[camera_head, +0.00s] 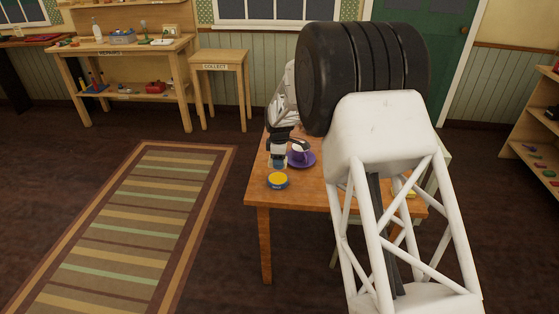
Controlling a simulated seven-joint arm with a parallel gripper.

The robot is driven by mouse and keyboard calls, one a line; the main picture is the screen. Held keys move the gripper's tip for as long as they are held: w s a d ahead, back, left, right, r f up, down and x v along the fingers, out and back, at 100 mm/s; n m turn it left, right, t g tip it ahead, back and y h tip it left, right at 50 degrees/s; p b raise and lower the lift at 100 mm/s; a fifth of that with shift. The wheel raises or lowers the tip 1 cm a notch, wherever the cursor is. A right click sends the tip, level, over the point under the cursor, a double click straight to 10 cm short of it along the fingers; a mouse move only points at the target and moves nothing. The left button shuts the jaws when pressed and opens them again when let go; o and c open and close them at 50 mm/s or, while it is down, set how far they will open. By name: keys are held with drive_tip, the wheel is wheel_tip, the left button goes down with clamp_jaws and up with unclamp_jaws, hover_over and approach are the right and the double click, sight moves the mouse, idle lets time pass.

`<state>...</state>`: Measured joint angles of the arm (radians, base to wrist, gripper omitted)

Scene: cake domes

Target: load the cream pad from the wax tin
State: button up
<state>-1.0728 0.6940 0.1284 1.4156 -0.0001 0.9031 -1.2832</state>
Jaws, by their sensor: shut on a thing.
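The wax tin (277,181), round with a yellow top and a blue side, stands near the front left of the wooden table. My gripper (278,162) points down just behind the tin, apart from it in the picture. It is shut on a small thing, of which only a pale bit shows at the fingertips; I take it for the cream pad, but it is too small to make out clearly. I cannot tell how high it is above the table.
A purple saucer (303,164) with a purple cup (299,154) stands close to the right of my gripper. My arm hides much of the table's right side. The table's front left (258,192) is bare. A stool marked COLLECT (217,66) and a repair bench (120,50) stand behind.

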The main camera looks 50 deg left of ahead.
sight(279, 178)
drive_tip(key=shift+f, duration=0.1)
drive_tip(key=shift+f, duration=2.95)
drive_tip(key=shift+f, duration=0.45)
drive_tip(key=shift+r, duration=0.2)
drive_tip(key=shift+r, duration=3.3)
